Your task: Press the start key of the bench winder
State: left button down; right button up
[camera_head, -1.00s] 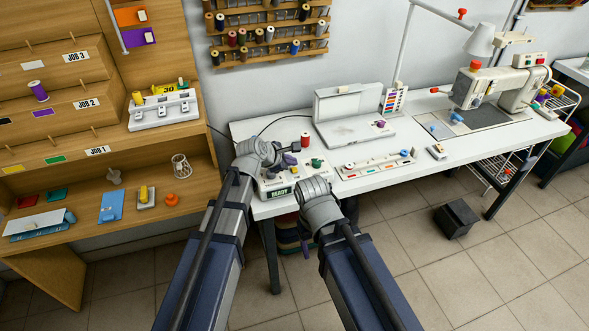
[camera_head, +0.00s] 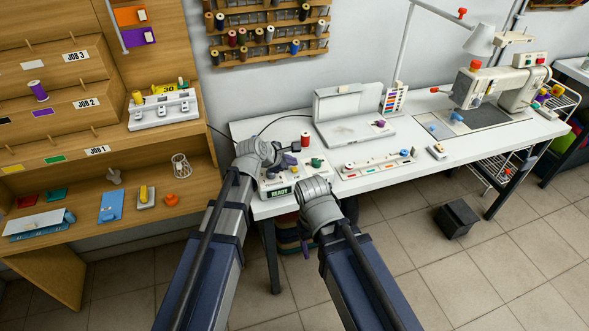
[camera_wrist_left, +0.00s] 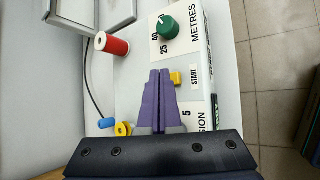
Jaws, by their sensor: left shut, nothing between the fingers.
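The bench winder (camera_head: 290,172) is a white box at the left end of the white table, with a READY display (camera_head: 279,191). In the left wrist view it has a green METRES knob (camera_wrist_left: 168,27) and a yellow start key (camera_wrist_left: 176,78) beside the START label. My left gripper (camera_head: 292,147) is over the winder, shut and empty. In the left wrist view its purple fingertips (camera_wrist_left: 160,73) are just left of the start key; whether they touch it cannot be told. My right gripper (camera_head: 306,250) hangs low in front of the table edge, mostly hidden by its wrist.
A red spool (camera_head: 305,139) stands at the winder's back; it also shows in the left wrist view (camera_wrist_left: 112,45). A white strip with small coloured parts (camera_head: 377,164) lies to the right. A sewing machine (camera_head: 495,87) stands farther right. Wooden shelves (camera_head: 60,150) are at left.

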pick_arm(q)
jog(key=shift+f, duration=0.4)
jog(key=shift+f+b, duration=0.35)
jog(key=shift+b, duration=0.3)
jog(key=shift+r, duration=0.1)
dwell(0.4)
jog(key=shift+r+p, duration=0.75)
jog(key=shift+p, duration=0.1)
notch_tip(320, 180, up, 5)
jog(key=p, duration=0.5)
dwell(0.5)
